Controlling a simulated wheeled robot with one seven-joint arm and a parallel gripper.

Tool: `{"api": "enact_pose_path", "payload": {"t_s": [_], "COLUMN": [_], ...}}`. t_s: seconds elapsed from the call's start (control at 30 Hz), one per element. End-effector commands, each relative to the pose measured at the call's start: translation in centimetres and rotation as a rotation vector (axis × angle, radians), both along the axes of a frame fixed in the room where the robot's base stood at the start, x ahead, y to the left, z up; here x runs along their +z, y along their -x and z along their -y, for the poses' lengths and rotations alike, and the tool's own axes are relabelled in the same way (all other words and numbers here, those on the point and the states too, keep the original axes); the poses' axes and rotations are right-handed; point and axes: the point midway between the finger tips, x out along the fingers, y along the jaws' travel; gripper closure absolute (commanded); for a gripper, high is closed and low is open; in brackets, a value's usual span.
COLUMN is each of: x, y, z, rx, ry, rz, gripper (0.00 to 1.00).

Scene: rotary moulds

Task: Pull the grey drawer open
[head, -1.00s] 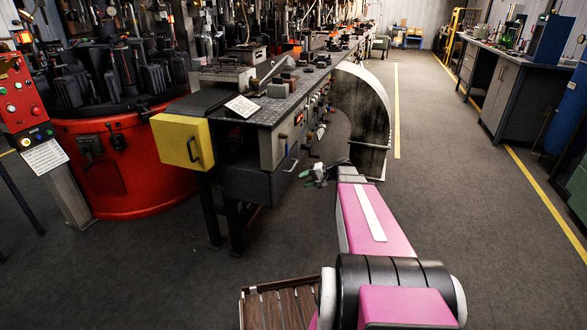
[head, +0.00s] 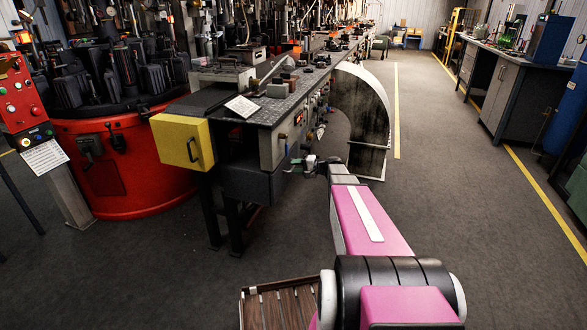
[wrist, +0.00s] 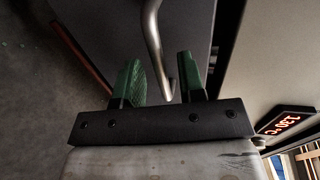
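The grey drawer (head: 250,183) is a dark box under the near end of the workbench, beside a yellow drawer (head: 178,139). It appears closed. In the wrist view its dark front (wrist: 185,22) fills the upper middle, with a curved metal handle (wrist: 153,35) on it. My gripper (head: 299,163) is at the right of the drawer, near its front. In the wrist view my gripper (wrist: 160,72) is open, its two green fingers apart. The handle's lower end shows between them, with gaps on both sides. I cannot tell whether the fingers reach its depth.
The workbench (head: 262,112) runs away above the drawer, with knobs on its side and a curved metal guard (head: 368,115) further back. A lit temperature display (wrist: 287,121) is at the right in the wrist view. Open floor (head: 450,210) lies to the right.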

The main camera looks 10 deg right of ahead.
Motion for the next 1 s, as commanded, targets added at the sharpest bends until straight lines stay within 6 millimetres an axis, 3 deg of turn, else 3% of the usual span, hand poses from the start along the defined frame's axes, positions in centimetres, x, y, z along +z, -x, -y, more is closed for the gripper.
{"api": "enact_pose_path", "payload": {"t_s": [0.17, 0.47, 0.6, 1.0], "x": [-0.28, -0.31, -0.31, -0.32], "y": [-0.64, -0.71, -0.71, -0.20], "z": [-1.14, -1.29, -1.29, -0.45], "rx": [0.001, 0.000, 0.000, -0.001], "ry": [0.000, 0.000, 0.000, 0.001], "rz": [0.000, 0.000, 0.000, 0.000], "gripper": [0.64, 0.64, 1.00, 1.00]}}
